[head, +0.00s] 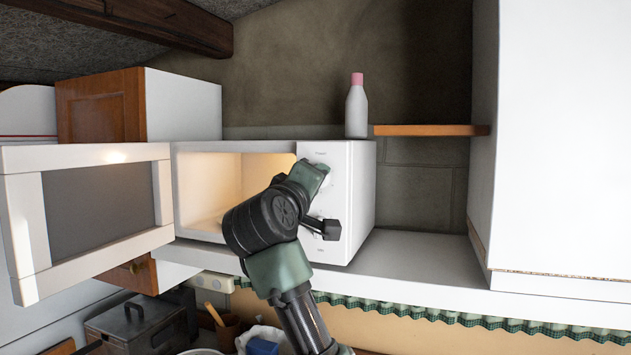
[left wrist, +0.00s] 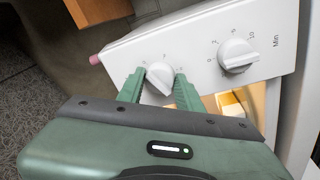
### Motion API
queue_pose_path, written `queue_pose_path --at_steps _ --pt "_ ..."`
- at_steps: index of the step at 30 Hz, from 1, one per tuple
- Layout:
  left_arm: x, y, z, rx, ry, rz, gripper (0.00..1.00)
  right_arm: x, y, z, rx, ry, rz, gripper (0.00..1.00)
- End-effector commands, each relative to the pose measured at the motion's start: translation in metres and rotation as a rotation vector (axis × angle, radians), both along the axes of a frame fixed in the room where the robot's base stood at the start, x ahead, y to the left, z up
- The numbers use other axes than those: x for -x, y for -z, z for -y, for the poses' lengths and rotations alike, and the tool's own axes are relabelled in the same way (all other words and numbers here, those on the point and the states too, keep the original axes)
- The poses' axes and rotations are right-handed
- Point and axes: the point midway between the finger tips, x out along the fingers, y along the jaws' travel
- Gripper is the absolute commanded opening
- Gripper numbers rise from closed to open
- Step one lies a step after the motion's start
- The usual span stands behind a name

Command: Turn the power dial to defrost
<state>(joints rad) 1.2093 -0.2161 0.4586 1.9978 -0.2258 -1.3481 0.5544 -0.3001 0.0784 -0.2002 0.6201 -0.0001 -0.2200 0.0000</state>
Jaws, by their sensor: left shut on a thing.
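The white microwave (head: 357,205) stands on a shelf with its door (head: 22,225) swung open to the left and its inside lit. In the left wrist view, my left gripper (left wrist: 160,82) has its green fingers on either side of a white round dial (left wrist: 160,76), shut on it. A second white dial (left wrist: 237,55), with numbers and "Min" beside it, is free on the same panel. In the head view, my left gripper (head: 320,172) is at the upper part of the control panel and hides most of the upper dial. The dial's exact setting cannot be read. My right gripper is not in view.
A white bottle with a pink cap (head: 356,108) stands on top of the microwave. A wooden shelf (head: 430,130) and a white cabinet (head: 560,140) are to the right. The white counter (head: 420,262) right of the microwave is clear. A dark metal box (head: 135,325) is below left.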

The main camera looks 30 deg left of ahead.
Motion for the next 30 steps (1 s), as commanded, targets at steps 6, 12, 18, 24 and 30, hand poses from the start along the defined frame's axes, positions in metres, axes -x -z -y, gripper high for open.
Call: queue_pose_path --at_steps 6,12,18,24,30 --pt "0.0000 0.0002 0.0000 0.055 0.001 0.013 0.00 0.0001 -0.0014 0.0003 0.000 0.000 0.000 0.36" --pt "0.0000 0.0005 -0.0003 0.068 -0.001 0.015 0.00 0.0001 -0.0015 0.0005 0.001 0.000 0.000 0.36" --pt "0.0000 0.0007 -0.0004 0.068 -0.001 0.015 0.00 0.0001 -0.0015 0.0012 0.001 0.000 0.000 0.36" --pt "0.0000 0.0007 -0.0003 0.067 -0.001 0.015 0.57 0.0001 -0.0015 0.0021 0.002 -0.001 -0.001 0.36" --pt "-0.0001 0.0004 -0.0003 0.066 -0.001 0.015 0.57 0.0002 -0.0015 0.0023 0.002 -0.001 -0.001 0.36"
